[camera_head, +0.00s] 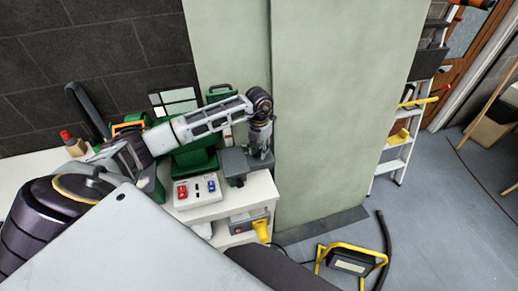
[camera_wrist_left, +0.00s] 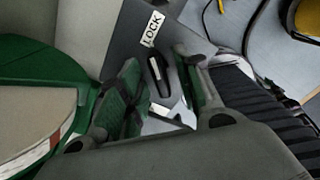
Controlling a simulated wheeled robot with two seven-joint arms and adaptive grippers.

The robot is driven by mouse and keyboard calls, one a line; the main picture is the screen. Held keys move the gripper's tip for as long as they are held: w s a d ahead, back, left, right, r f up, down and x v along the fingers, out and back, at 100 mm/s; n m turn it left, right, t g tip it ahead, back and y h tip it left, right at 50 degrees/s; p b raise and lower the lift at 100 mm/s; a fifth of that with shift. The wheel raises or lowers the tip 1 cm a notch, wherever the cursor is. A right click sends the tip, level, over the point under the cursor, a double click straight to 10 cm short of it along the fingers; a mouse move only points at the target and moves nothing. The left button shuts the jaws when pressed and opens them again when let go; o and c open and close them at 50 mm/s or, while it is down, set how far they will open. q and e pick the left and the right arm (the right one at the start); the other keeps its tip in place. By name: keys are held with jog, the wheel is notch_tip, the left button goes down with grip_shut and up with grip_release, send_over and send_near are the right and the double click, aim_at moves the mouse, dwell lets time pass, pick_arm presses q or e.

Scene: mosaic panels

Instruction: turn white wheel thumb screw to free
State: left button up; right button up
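My left gripper (camera_head: 259,156) points down at the right end of the white bench, beside a dark grey box (camera_head: 234,163). In the left wrist view the gripper (camera_wrist_left: 162,78) has its two green-padded fingers apart. Between them shows a dark upright piece with a pale stripe (camera_wrist_left: 158,76), in front of a grey panel with a white LOCK label (camera_wrist_left: 153,29). I cannot tell whether the fingers touch this piece. I cannot clearly make out a white wheel thumb screw in either view; the fingers may hide it. My right gripper is not in view.
A tall pale green panel (camera_head: 340,110) stands right of the gripper. A yellow-framed lamp (camera_head: 350,262) is on the floor.

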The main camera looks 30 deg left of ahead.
pick_arm(q)
grip_shut()
